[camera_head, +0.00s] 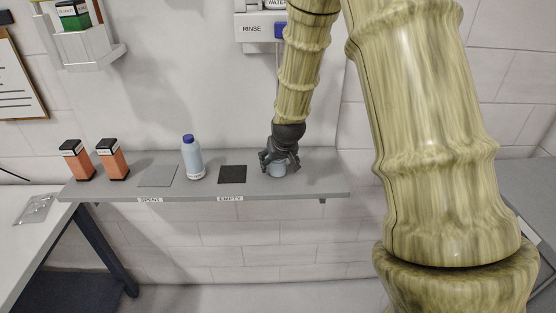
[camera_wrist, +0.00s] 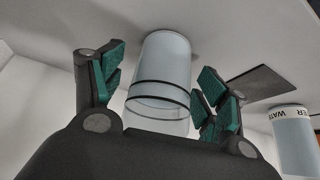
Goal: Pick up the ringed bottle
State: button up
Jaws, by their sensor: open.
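The ringed bottle (camera_wrist: 165,62) is pale blue with dark rings around it. It is between the two green-padded fingers of my gripper (camera_wrist: 160,80) in the wrist view, with a visible gap on each side. In the head view my gripper (camera_head: 280,163) points down over the right part of the grey shelf. The ringed bottle (camera_head: 278,171) shows there as a small pale patch under the fingers, mostly hidden by my gripper. My gripper is open and holds nothing.
The shelf (camera_head: 310,184) also bears a blue-capped bottle (camera_head: 192,160), a dark square (camera_head: 232,174) marked EMPTY, a grey square (camera_head: 158,176) marked SPENT and two orange boxes (camera_head: 112,160). A RINSE unit (camera_head: 254,30) hangs on the wall above.

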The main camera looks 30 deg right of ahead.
jog(key=c, duration=1.3)
jog(key=shift+b, duration=0.6)
